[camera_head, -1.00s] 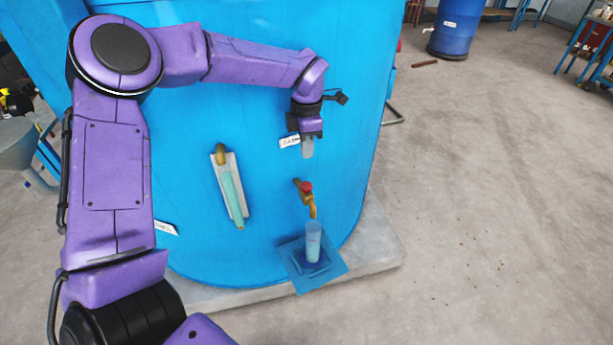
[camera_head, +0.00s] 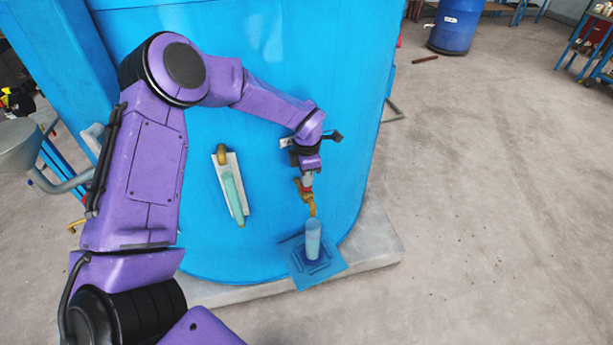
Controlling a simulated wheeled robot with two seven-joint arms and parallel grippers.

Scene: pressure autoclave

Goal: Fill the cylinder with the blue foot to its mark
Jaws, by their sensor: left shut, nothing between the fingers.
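The cylinder (camera_head: 313,238) stands upright on a blue square stand (camera_head: 330,268) at the foot of the blue tank. It looks pale blue; its mark and the level inside are too small to make out. A brass tap (camera_head: 311,208) sticks out of the tank just above the cylinder's mouth. My left gripper (camera_head: 307,181) is shut and empty, pointing down at the top of the tap. It hides most of the tap's red handle, and I cannot tell whether it touches it. My right gripper is not in view.
The large blue tank (camera_head: 270,255) stands on a concrete plinth (camera_head: 385,245). A white plate with a pale green tube (camera_head: 233,193) is on the tank left of the tap.

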